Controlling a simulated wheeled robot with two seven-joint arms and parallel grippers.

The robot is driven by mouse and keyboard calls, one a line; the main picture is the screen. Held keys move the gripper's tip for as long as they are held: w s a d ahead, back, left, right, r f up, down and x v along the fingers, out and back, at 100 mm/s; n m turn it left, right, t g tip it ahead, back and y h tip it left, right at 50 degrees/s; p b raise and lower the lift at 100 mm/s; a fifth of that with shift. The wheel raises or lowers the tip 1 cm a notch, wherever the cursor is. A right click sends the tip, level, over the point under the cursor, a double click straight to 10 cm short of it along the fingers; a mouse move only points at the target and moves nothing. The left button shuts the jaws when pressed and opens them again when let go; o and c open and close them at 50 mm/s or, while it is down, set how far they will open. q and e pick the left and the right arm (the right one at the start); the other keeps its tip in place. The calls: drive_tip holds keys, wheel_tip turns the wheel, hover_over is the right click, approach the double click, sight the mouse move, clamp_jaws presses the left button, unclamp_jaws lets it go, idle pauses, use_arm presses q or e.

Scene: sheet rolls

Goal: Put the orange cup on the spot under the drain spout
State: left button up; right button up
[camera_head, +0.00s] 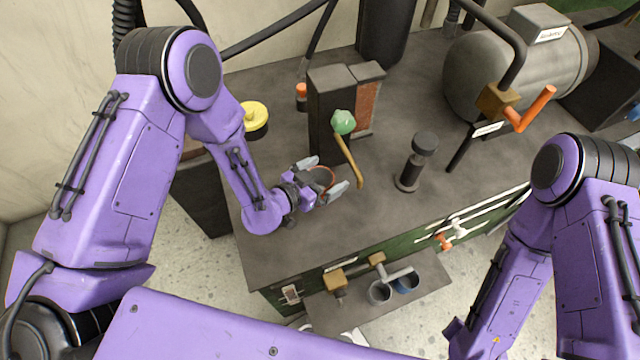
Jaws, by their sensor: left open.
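My left gripper (324,180) is open above or at the dark bench top, left of centre. A thin reddish-brown curved rim (332,177) shows between its fingers. It may be the orange cup's rim, but the gripper hides much of it, so I cannot tell whether the fingers touch it. Below the bench front, a grey drain spout (400,273) with a brass fitting sticks out over a small dark shelf (428,284). My right gripper is not visible.
A dark upright block (332,110) with a green knob (343,122) and a tan lever (350,162) stands beyond the left gripper. A black-topped post (412,165) is to its right. A yellow-lidded container (254,117) is behind my left forearm. Bare bench lies between gripper and front edge.

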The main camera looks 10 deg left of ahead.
use_arm(q)
drive_tip(key=shift+w+d+f, duration=0.1)
drive_tip(key=shift+c, duration=0.9)
drive_tip(key=c, duration=1)
drive_tip(key=shift+c, duration=0.2)
